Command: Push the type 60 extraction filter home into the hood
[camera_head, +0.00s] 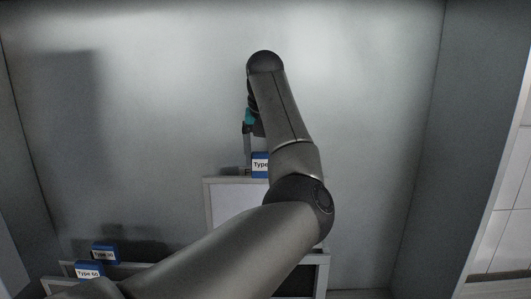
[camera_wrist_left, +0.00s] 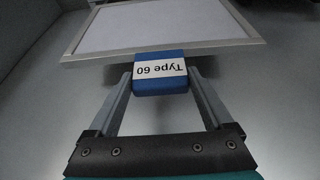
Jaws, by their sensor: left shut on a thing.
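The type 60 extraction filter is a flat pale panel (camera_head: 230,199) in a thin grey frame, with a blue tab (camera_head: 261,165) on its upper edge. In the left wrist view, the filter (camera_wrist_left: 160,30) extends away from me and its blue tab (camera_wrist_left: 160,85) reads "Type 60" upside down. My left gripper (camera_wrist_left: 160,76) is shut on this tab, one finger on each side. In the head view, the gripper (camera_head: 247,165) points down at the tab, and my arm hides much of the panel. I cannot clearly make out the hood. My right gripper is not in view.
At the lower left, another blue tab reading "Type 60" (camera_head: 90,271) and one with a less clear label (camera_head: 104,254) stand on framed panels. A pale frame with a dark interior (camera_head: 319,275) is at the bottom, partly behind my arm. Grey walls enclose the space.

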